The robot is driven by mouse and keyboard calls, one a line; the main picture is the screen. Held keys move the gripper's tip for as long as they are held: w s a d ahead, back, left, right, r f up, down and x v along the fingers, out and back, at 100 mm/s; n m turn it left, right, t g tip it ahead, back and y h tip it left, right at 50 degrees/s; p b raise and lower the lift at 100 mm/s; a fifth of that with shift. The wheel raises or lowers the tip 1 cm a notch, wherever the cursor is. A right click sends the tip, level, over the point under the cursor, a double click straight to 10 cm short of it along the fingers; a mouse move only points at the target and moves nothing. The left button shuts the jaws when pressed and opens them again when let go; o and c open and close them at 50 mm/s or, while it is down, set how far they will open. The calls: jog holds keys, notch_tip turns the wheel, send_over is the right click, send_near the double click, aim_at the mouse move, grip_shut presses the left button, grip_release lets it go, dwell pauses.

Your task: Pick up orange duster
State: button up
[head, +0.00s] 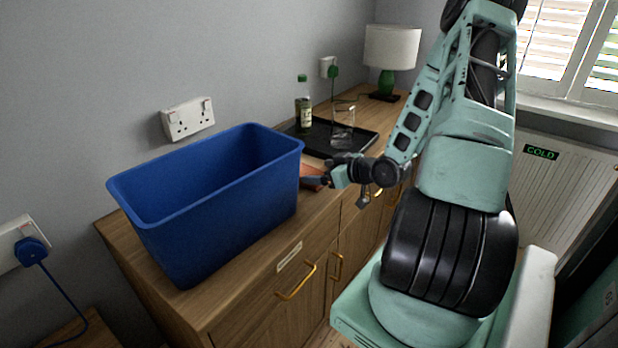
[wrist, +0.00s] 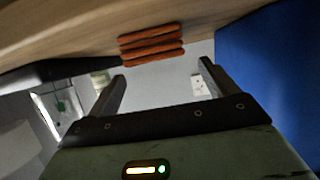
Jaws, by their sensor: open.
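The orange duster (wrist: 152,44) lies on the wooden sideboard top in the wrist view, with a ribbed orange body of several strips. In the head view a small part of the duster (head: 312,171) shows between the blue bin and my gripper; the rest is hidden behind my gripper. My gripper (wrist: 158,72) is open and empty, its two fingers pointing toward the duster, one on either side of it in the picture. In the head view my gripper (head: 312,182) is low over the sideboard, close to the duster. I cannot tell whether a finger touches it.
A large blue bin (head: 215,215) stands on the sideboard (head: 235,297) to the left of my gripper. A black tray (head: 318,148) behind holds a bottle (head: 304,112) and a clear glass (head: 343,128). A lamp (head: 391,50) stands farther back. Wall sockets (head: 188,120) are above the bin.

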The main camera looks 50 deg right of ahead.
aim_at(312, 173)
jog(key=shift+f+x, duration=0.2)
jog(key=shift+x, duration=1.15)
jog(key=shift+f+x, duration=0.15)
jog(key=shift+x, duration=1.25)
jog(key=shift+s, duration=0.15)
jog(key=shift+c, duration=0.3)
jog(key=c, duration=1)
